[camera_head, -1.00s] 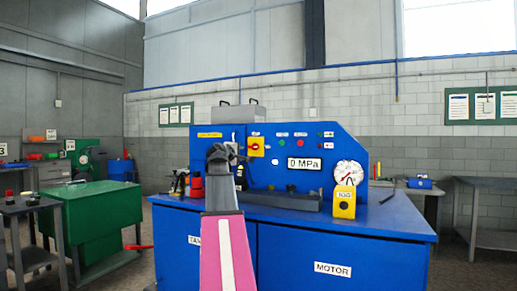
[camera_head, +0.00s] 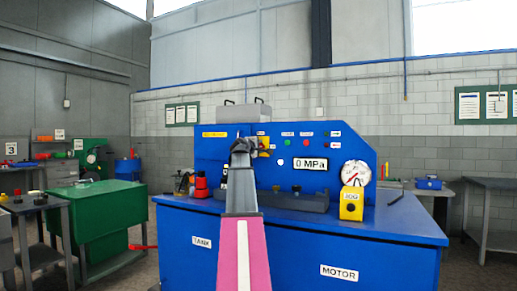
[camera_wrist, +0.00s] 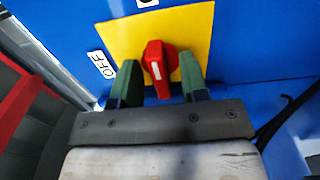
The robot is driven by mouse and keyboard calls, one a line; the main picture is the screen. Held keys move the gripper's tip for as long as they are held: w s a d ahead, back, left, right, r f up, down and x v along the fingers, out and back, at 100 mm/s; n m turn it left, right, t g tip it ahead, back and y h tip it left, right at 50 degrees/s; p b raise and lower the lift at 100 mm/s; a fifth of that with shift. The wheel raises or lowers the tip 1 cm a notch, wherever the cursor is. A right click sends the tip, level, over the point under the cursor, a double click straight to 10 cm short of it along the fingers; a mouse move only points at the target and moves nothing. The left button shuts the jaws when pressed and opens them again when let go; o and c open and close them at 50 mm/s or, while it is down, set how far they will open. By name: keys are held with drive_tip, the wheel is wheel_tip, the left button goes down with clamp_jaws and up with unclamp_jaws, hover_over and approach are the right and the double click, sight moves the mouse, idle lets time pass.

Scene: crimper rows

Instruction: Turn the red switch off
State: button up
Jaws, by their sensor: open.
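The red switch (camera_wrist: 157,66) is a red knob with a white mark on a yellow plate (camera_wrist: 115,38), on the blue panel. In the wrist view, my gripper (camera_wrist: 160,82) is open, with one green finger on each side of the knob's lower part. I cannot tell whether the fingers touch it. An OFF label (camera_wrist: 101,64) is left of the plate. In the head view, the yellow plate (camera_head: 264,144) shows at the right of my gripper (camera_head: 243,146), which hides most of it and the knob.
The blue bench (camera_head: 290,235) carries a "0 MPa" display (camera_head: 311,163), a round gauge (camera_head: 356,173), a yellow JOG box (camera_head: 351,204) and a red object (camera_head: 202,187). A green cabinet (camera_head: 105,205) stands at the left.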

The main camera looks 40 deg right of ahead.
drive_tip(key=shift+w+d, duration=0.15)
drive_tip(key=shift+d, duration=0.2)
clamp_jaws()
